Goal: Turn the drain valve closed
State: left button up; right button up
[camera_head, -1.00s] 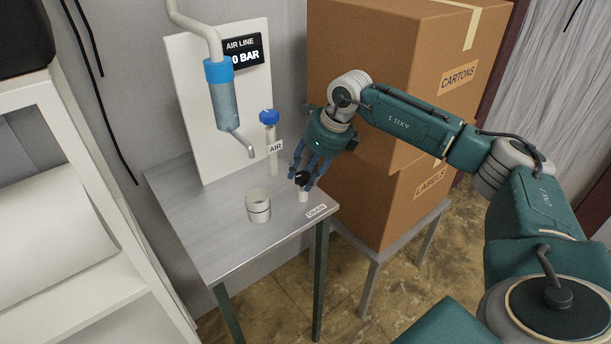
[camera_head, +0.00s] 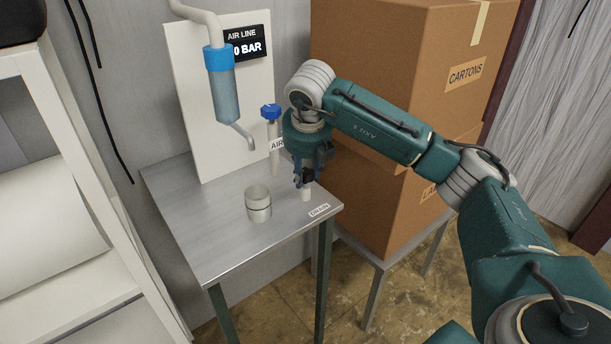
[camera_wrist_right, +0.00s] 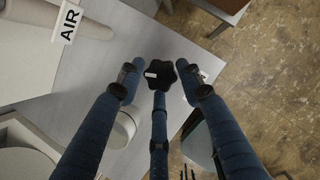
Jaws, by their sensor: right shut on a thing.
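The drain valve has a black lobed knob (camera_head: 308,176) on a short white stem (camera_head: 306,195), standing upright near the table's right corner beside a DRAIN label (camera_head: 319,210). My right gripper (camera_head: 304,178) points straight down with its blue fingers shut around the knob. In the right wrist view the knob (camera_wrist_right: 161,74) sits between the three fingertips of the gripper (camera_wrist_right: 159,84), with a small white mark at its left. Fingers hide part of the knob in the head view. My left gripper is not in view.
A blue-knobbed AIR valve (camera_head: 271,112) stands close behind my right gripper. A white cup (camera_head: 258,204) stands on the grey table (camera_head: 215,245), below and right of a filter bowl (camera_head: 226,95) with a spout. The display (camera_head: 245,42) reads 0 BAR. Cartons (camera_head: 400,60) stand at the right.

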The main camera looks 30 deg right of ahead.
jog(key=m, duration=0.1)
jog(key=m+h+b, duration=0.1)
jog(key=m, duration=0.2)
jog(key=shift+w+r+m+g+h, duration=0.3)
jog(key=shift+r+m+g, duration=0.05)
jog(key=shift+m+g, duration=0.05)
jog(key=shift+d, duration=0.1)
jog(key=o, duration=1.1)
jog(key=shift+s+f, duration=0.1)
jog(key=shift+s, duration=0.1)
jog(key=v, duration=1.2)
jog(key=shift+w, duration=0.1)
